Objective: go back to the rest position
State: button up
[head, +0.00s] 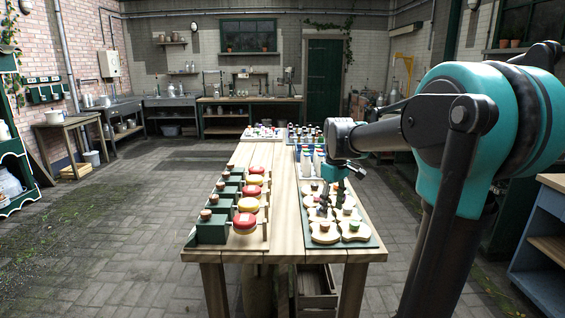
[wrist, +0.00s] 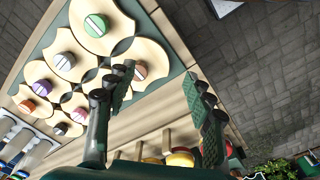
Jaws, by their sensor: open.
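My gripper (wrist: 158,105) is open and empty in the wrist view, its two fingers well apart above the wooden table's edge. In the head view my gripper (head: 335,185) hangs over the right half of the wooden table (head: 281,172), above a green board (head: 363,242) with pale wooden plates. Each plate carries a coloured round knob; a green knob (wrist: 96,25) and an orange knob (wrist: 42,87) show in the wrist view. Part of the board is hidden behind my gripper in the head view.
A row of green blocks (head: 212,229) with red and yellow discs (head: 245,221) stands on the table's left side. Several bottles (head: 305,134) and a white tray stand at the far end. A wooden crate (head: 316,290) sits under the table.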

jog(key=s+d+f+m+t, duration=0.3)
jog(key=s+f+m, duration=0.5)
jog(key=s+f, duration=1)
jog(key=shift+s+d+f+t, duration=0.2)
jog(key=shift+s+f+t, duration=0.1)
jog(key=shift+s, duration=0.65)
